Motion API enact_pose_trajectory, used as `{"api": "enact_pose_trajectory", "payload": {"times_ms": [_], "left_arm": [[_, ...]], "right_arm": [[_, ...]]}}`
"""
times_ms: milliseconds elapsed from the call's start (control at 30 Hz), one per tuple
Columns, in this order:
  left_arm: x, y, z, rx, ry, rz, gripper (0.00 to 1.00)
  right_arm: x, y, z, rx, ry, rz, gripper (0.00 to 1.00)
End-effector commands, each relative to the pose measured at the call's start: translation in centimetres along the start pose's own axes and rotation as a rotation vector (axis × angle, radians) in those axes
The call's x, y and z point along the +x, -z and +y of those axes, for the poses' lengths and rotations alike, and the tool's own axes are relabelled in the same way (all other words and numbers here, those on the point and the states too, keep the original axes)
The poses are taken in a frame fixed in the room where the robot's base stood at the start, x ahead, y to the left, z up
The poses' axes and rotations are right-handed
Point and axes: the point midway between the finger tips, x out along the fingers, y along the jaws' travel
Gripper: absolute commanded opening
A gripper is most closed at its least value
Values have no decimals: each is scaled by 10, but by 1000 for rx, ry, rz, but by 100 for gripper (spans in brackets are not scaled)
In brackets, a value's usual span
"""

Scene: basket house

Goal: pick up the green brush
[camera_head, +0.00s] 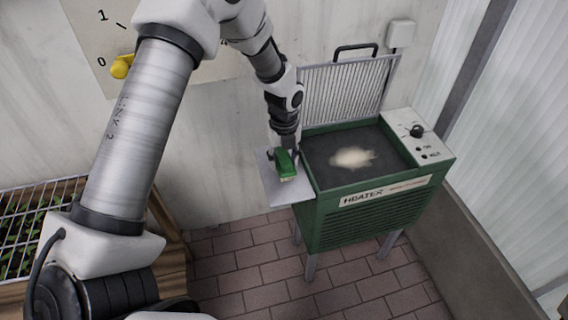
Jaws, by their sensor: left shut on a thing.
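The green brush (286,165) is at the end of my left arm, over a small light grey shelf (283,194) on the left side of the green heater. My left gripper (284,150) points down and is shut on the brush. Pale bristles show at the brush's lower edge. I cannot tell whether the brush touches the shelf or is just above it. My right gripper is not in view.
The green heater (370,215) stands on legs with its grille lid (345,92) raised. A pale powdery patch (352,157) lies on its dark top. A planter with a wire rack (30,225) is at left. Brick floor (262,265) is clear in front.

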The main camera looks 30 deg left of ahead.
Motion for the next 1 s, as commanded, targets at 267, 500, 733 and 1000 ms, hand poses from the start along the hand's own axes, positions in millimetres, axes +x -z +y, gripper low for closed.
{"api": "enact_pose_trajectory", "payload": {"times_ms": [267,500,733,1000], "left_arm": [[-15,44,11,4,-2,0,13],[-24,117,32,4,-5,-1,13],[-26,150,39,1,1,1,13],[-26,155,41,0,1,-1,13]], "right_arm": [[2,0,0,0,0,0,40],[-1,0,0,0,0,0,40],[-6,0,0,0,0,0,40],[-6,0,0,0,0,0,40]]}}
